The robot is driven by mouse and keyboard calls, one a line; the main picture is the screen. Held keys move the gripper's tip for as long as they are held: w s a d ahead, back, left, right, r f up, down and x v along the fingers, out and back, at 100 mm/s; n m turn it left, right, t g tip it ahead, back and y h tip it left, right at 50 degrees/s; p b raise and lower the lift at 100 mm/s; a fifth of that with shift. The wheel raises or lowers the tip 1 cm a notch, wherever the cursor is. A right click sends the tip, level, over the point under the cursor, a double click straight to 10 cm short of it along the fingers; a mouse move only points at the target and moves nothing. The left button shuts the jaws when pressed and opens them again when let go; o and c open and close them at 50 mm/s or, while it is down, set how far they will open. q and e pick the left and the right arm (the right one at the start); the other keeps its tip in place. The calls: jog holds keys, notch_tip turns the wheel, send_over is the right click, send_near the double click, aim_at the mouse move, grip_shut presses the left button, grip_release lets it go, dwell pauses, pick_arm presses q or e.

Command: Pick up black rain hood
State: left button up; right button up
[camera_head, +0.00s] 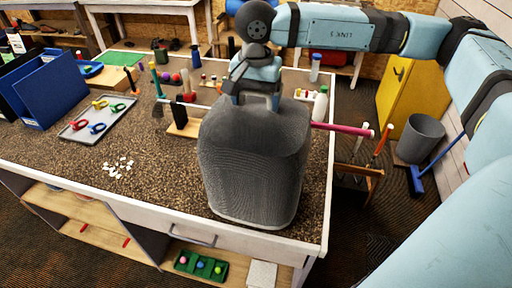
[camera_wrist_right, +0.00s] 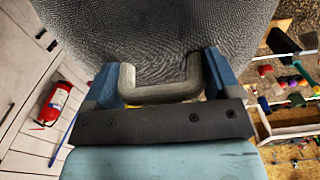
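The black rain hood (camera_head: 250,170) is a large dark grey, mesh-textured cover, upright at the front right of the workbench. Whether its pale lower rim touches the bench top is hard to tell. My right gripper (camera_head: 252,95) is above it, pointing down. In the right wrist view the hood (camera_wrist_right: 160,35) fills the top, and its grey loop handle (camera_wrist_right: 160,95) lies between the fingers of my right gripper (camera_wrist_right: 162,80). The fingers appear to press on both ends of the loop. My left gripper is not in view.
A pink-red shaft (camera_head: 343,129) sticks out right of the hood. A grey bucket (camera_head: 420,137) and yellow cabinet (camera_head: 400,90) stand at right.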

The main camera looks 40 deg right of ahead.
jog(key=c, duration=0.3)
jog(key=shift+r, duration=0.15)
jog(key=shift+c, duration=0.2)
notch_tip(320, 180, up, 20)
jog(key=b, duration=0.2)
jog(key=shift+b, duration=0.35)
